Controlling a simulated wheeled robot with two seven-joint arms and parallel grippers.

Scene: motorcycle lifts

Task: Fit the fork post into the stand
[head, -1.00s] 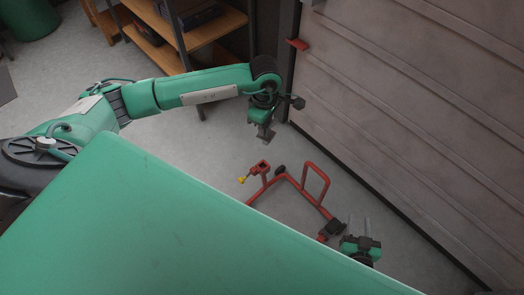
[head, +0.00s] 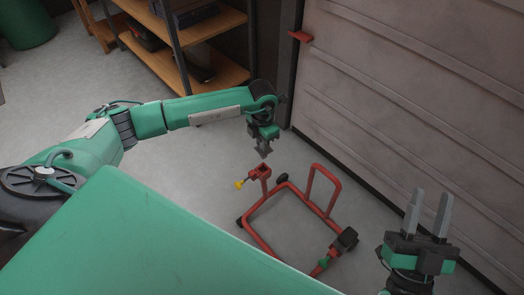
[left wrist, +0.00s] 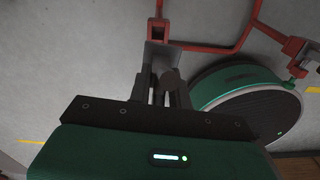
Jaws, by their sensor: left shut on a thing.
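The stand (head: 263,243) is a red tubular frame on the floor, with a square upright socket (head: 262,172) and a yellow knob (head: 239,184) at its left. My left gripper (head: 263,138) is shut on the grey fork post (head: 263,151), a short piece just above the socket in the head view. In the left wrist view, the fork post (left wrist: 160,56) sticks out beyond the fingers (left wrist: 165,90) and the red socket (left wrist: 158,31) shows just past it; the post's lower end is not clear. My right gripper (head: 428,212) is open and empty, its fingers pointing up, right of the stand.
A ribbed shutter door (head: 430,90) with a red bracket (head: 300,37) stands behind the stand. A wooden shelf unit (head: 222,72) is at the back. The stand has black wheels (head: 282,179). Floor left of the stand is clear.

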